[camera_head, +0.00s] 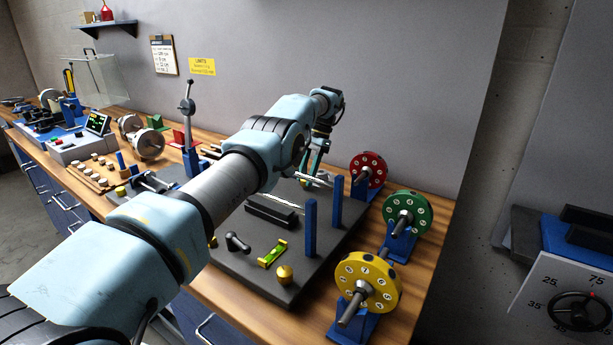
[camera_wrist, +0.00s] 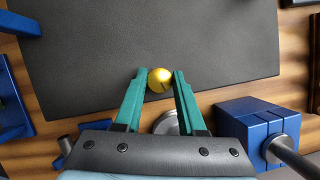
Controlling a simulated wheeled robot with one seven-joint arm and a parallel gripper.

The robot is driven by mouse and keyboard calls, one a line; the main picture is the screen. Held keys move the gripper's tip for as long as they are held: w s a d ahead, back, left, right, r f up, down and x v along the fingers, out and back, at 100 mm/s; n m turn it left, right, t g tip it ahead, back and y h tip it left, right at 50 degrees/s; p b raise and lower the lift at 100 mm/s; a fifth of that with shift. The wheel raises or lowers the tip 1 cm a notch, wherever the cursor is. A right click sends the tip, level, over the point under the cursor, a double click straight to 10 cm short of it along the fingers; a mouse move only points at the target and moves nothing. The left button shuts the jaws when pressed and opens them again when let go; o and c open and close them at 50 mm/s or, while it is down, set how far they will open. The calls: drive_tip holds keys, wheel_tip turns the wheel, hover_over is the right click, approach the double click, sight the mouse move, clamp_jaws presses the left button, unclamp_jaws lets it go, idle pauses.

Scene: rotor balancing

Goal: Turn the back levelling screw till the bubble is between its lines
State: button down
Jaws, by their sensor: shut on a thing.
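My gripper (camera_wrist: 160,74) is shut on a round brass levelling screw (camera_wrist: 159,82), a teal finger on each side of its head. The screw has a dark line on its top and sits near the edge of the dark base plate (camera_wrist: 105,65). In the head view my gripper (camera_head: 316,160) is at the back of the plate (camera_head: 243,272), and the screw it holds is hidden. A spirit level with a yellow-green vial (camera_head: 272,253) lies near the front of the plate. Its bubble is too small to place against the lines. Another brass screw (camera_head: 284,274) stands at the front corner.
Blue posts (camera_head: 311,228) and a long bar stand on the plate. Red (camera_head: 368,169), green (camera_head: 407,212) and yellow (camera_head: 367,282) discs on blue stands line the right side. A blue block (camera_wrist: 258,125) is close right of my gripper in the wrist view.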

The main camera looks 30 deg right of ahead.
drive_tip(key=shift+s, duration=0.1)
drive_tip(key=c, duration=0.5)
unclamp_jaws()
drive_tip(key=shift+r, duration=0.15)
wheel_tip(320, 180, up, 10)
drive_tip(key=p, duration=0.7)
drive_tip(key=shift+a, duration=0.1)
